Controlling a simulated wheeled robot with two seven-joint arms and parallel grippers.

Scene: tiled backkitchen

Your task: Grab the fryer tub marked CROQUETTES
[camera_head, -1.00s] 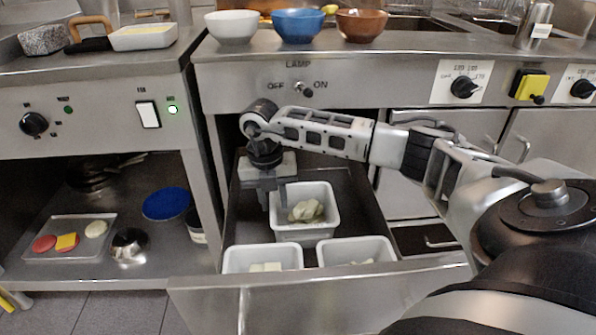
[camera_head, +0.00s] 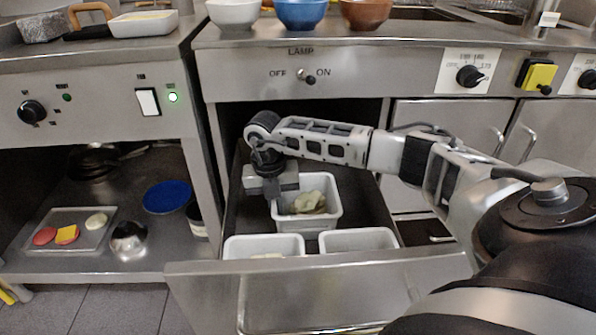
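Three light grey tubs stand in the open drawer. The back tub (camera_head: 309,222) holds pale yellowish pieces. The front left tub (camera_head: 263,240) and front right tub (camera_head: 357,234) are partly hidden by the drawer front. No CROQUETTES marking is readable on any of them. My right gripper (camera_head: 272,199) points down at the left wall of the back tub, its fingers overlapping the rim in the view. I cannot tell whether the fingers are closed on that wall. My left gripper is not in view.
The drawer front (camera_head: 320,285) rises before the tubs. The counter above holds white (camera_head: 233,14), blue (camera_head: 301,13) and brown bowls (camera_head: 366,13). A shelf at left holds a tray (camera_head: 85,240), a blue lid (camera_head: 167,197) and a shiny metal vessel (camera_head: 129,240).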

